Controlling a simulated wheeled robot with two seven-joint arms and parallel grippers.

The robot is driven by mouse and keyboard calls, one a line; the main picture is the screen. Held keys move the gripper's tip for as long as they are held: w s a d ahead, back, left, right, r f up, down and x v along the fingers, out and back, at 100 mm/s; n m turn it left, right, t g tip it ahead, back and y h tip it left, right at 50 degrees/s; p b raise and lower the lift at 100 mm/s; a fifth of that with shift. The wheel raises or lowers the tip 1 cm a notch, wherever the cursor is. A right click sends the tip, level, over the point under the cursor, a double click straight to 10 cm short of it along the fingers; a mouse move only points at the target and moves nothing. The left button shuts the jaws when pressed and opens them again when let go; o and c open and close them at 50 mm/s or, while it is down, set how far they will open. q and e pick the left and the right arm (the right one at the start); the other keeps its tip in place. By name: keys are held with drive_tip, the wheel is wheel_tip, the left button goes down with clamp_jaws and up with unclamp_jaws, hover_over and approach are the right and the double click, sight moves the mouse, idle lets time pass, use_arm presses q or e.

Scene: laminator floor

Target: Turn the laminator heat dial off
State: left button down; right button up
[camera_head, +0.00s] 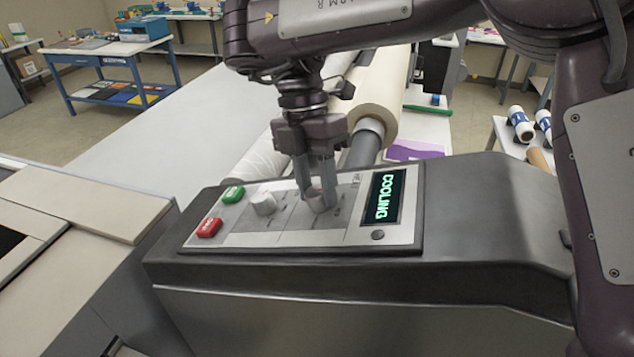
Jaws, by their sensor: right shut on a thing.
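The laminator's control panel (285,233) lies on top of its dark grey end housing (470,200). My right gripper (317,200) points straight down over the panel and is shut on the right-hand grey dial (318,203); its fingers partly hide that dial and its markings. A second, pale dial (263,203) stands free to the left. A green button (232,194) and a red button (209,227) are at the panel's left end. The display (382,198) at the right reads COOLING in green. My left gripper is not in view.
A large cream roll (378,95) and the laminator's long pale bed (190,135) lie behind the panel. A beige machine (70,235) stands close at the left. A blue workbench (115,60) is far back left.

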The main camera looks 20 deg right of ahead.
drive_tip(key=o, duration=1)
drive_tip(key=shift+a, duration=0.1)
